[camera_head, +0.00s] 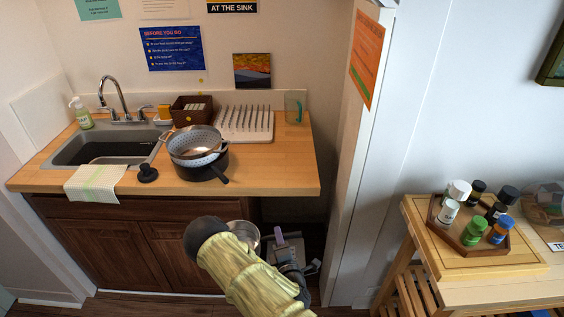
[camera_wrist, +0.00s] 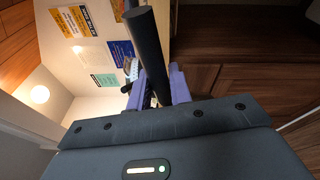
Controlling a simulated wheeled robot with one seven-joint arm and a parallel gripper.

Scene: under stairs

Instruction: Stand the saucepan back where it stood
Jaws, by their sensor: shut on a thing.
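My gripper (camera_head: 283,243) is low in front of the sink cabinet, below the counter's front edge. In the wrist view, my gripper (camera_wrist: 158,72) is shut with its purple fingers on either side of a thick dark handle (camera_wrist: 150,42). A shiny metal vessel, apparently the saucepan (camera_head: 243,231), shows just left of the gripper in the head view. My arm hides much of it, and where the handle joins it is not visible. A black pan (camera_head: 205,171) with a dark handle stands on the counter, with a speckled colander (camera_head: 193,143) and a metal bowl stacked in it.
The wooden counter (camera_head: 275,181) is clear right of the black pan. A dish rack (camera_head: 245,125), a dark basket (camera_head: 191,111) and a green glass (camera_head: 294,106) stand at its back. The sink (camera_head: 105,146) is at left. A side table (camera_head: 520,287) holds a tray of bottles.

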